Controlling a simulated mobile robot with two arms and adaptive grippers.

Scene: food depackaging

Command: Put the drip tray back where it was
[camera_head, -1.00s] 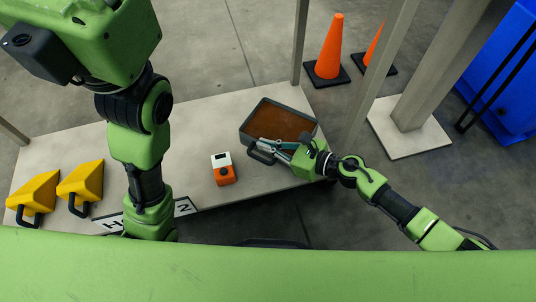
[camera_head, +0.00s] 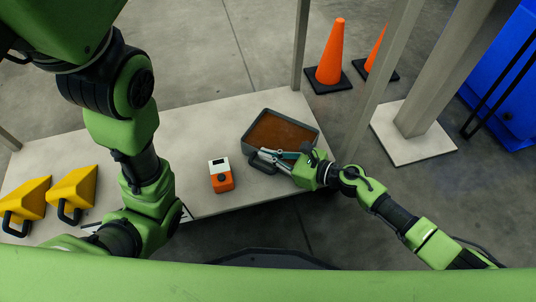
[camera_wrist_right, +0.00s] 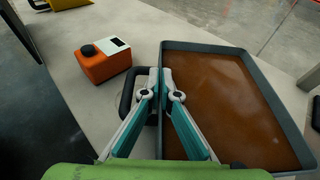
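The drip tray (camera_head: 316,127) is a grey rectangular pan holding brown liquid, with a dark handle on its near-left side. It rests at the right end of the pale table. It also shows in the right wrist view (camera_wrist_right: 262,78). My right gripper (camera_head: 262,154) is at the tray's handle side. In the right wrist view, its teal fingertips (camera_wrist_right: 160,80) are nearly together and look closed on the tray's side wall beside the handle (camera_wrist_right: 126,92). The exact contact is hidden. My left arm crosses the left of the head view; its gripper does not show.
An orange and white device (camera_head: 221,175) stands on the table (camera_head: 190,128) left of the tray. Two yellow wedge-shaped items (camera_head: 75,188) sit at the left end. Posts (camera_head: 300,45) rise near the tray, with orange cones (camera_head: 331,52) behind. The table's middle is mostly clear.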

